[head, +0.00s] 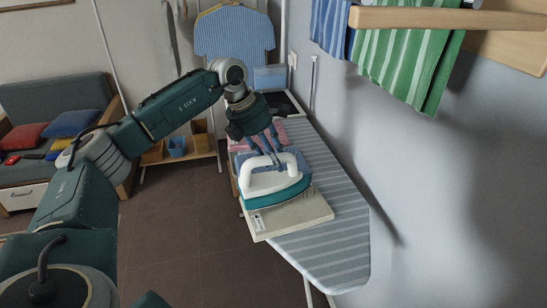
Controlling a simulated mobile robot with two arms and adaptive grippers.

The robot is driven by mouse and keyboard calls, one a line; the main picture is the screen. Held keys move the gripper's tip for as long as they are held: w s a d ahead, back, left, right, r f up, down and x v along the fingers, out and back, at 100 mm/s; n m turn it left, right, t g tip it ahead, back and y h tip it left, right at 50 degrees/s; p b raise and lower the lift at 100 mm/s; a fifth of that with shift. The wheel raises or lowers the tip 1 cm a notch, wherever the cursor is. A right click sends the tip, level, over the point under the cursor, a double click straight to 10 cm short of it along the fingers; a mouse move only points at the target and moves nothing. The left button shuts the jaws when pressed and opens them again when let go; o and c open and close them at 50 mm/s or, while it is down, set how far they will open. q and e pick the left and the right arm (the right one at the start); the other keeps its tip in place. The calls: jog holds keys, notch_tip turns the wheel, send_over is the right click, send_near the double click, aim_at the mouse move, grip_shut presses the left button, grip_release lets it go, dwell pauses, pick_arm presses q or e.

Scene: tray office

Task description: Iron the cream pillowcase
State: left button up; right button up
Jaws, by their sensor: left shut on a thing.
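The white and teal iron (276,191) is over a flat cream piece (300,217), which looks like the folded cream pillowcase and has a small label at its near left corner. I cannot tell whether the iron's sole touches it. My left gripper (268,158) comes down from above and is shut on the iron's white handle. The cream piece lies across the left side of the ironing board (335,255), which has a grey striped cover. The iron hides the back part of the cream piece. My right gripper is out of view.
Pink cloth (272,135) and blue cloth (317,160) lie behind the iron. Green striped cloth (410,65) hangs from a wooden rail at upper right, near the wall. A sofa (60,105) stands far left. The board's near end is bare.

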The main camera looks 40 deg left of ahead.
pick_arm(q)
jog(key=shift+f, duration=0.25)
dwell(0.6)
jog(key=shift+s+d+f, duration=0.1)
jog(key=shift+s+f, duration=0.05)
jog(key=shift+f, duration=0.05)
dwell(1.3)
jog(key=shift+r+p, duration=0.75)
jog(key=shift+r, duration=0.45)
jog(key=shift+w+r+p, duration=0.2)
jog(key=shift+r+p, duration=1.75)
jog(key=shift+r, duration=0.6)
